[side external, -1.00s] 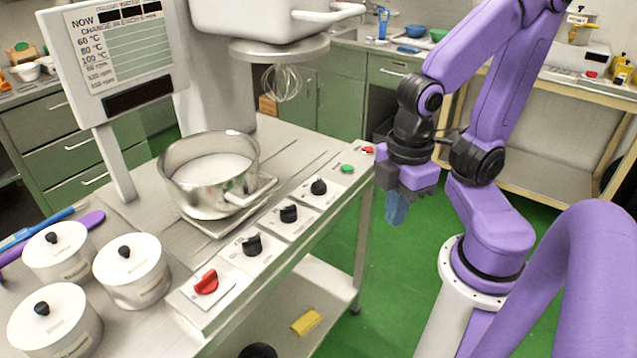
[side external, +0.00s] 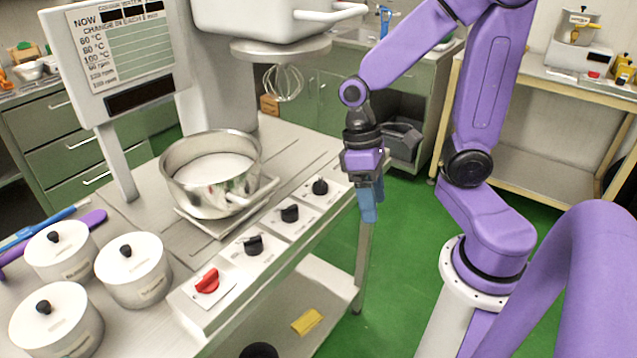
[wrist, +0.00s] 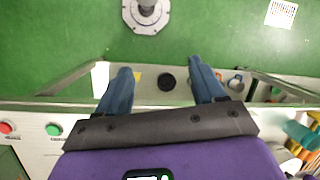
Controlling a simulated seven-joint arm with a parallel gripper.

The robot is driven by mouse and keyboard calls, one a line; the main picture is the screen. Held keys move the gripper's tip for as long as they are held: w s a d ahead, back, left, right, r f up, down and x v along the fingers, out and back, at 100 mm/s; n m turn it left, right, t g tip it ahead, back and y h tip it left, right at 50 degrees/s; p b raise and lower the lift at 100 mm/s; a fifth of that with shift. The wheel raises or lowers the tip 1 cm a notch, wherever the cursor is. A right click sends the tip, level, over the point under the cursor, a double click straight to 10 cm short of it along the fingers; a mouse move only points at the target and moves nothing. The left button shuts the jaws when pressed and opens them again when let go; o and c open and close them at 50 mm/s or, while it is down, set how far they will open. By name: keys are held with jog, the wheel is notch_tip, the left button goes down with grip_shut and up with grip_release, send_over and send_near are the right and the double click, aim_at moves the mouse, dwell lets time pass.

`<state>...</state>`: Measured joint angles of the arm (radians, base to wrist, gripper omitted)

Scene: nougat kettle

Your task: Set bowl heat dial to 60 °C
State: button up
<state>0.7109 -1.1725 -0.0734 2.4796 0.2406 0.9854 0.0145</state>
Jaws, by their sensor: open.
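A row of dials runs along the front edge of the steel bench: a red dial (side external: 207,281) nearest the camera, then a black dial (side external: 253,245), a middle black dial (side external: 289,213) and a far black dial (side external: 320,186). Their labels are too small to read, so I cannot tell which is bowl heat. The steel bowl (side external: 205,200) with white contents stands behind them. The display panel (side external: 115,55) lists 60, 80 and 100 °C. My gripper (side external: 369,207) hangs off the bench's front, right of the far dial, touching nothing. In the wrist view its blue fingers (wrist: 160,68) are apart and empty.
A whisk (side external: 282,82) hangs under the mixer head (side external: 275,20). Lidded white pots (side external: 133,270) stand at the bench's near left. The wrist view shows a red button (wrist: 6,127) and green button (wrist: 53,129) on the bench edge. Green floor is open in front.

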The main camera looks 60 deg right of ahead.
jog(key=w+d+f+m+g+y, duration=0.1)
jog(key=w+d+m+y, duration=0.15)
jog(key=m, duration=0.45)
jog(key=m+t+y, duration=0.4)
jog(key=m+t, duration=1.2)
jog(key=m, duration=1)
send_near(322, 182)
jog(key=shift+h, duration=0.35)
jog(key=x, duration=1.1)
jog(key=shift+c, duration=0.4)
jog(key=c, duration=0.9)
